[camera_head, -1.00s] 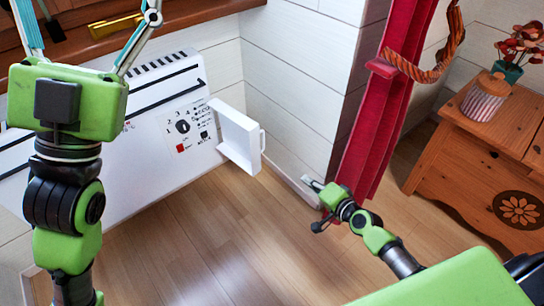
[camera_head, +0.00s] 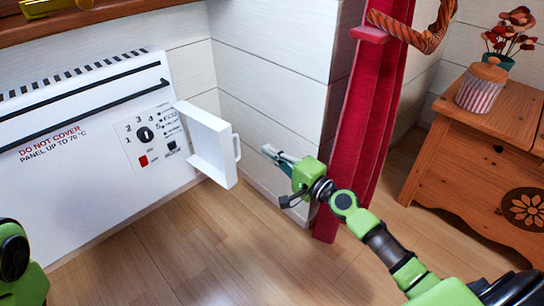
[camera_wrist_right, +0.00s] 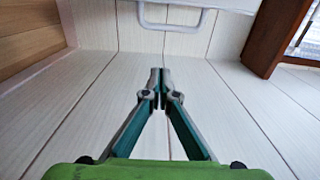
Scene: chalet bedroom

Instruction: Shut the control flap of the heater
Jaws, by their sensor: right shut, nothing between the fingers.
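The white heater (camera_head: 75,165) stands against the wall at the left of the head view. Its control flap (camera_head: 208,143) is a white tray-like door, swung open to the right of the control panel (camera_head: 146,138) with its dial and red switch. A handle (camera_head: 237,147) is on the flap's outer side. My right gripper (camera_head: 268,152) is shut and empty, to the right of the flap and apart from it. In the right wrist view, the shut fingertips (camera_wrist_right: 160,72) point toward white boards, and a white handle (camera_wrist_right: 170,22) shows at the top. My left gripper is not in view.
A red curtain (camera_head: 365,110) hangs beside the wall corner, close to my right arm. A wooden cabinet (camera_head: 470,160) with a striped jar (camera_head: 482,88) stands at the right. The wooden floor (camera_head: 210,250) in front of the heater is clear.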

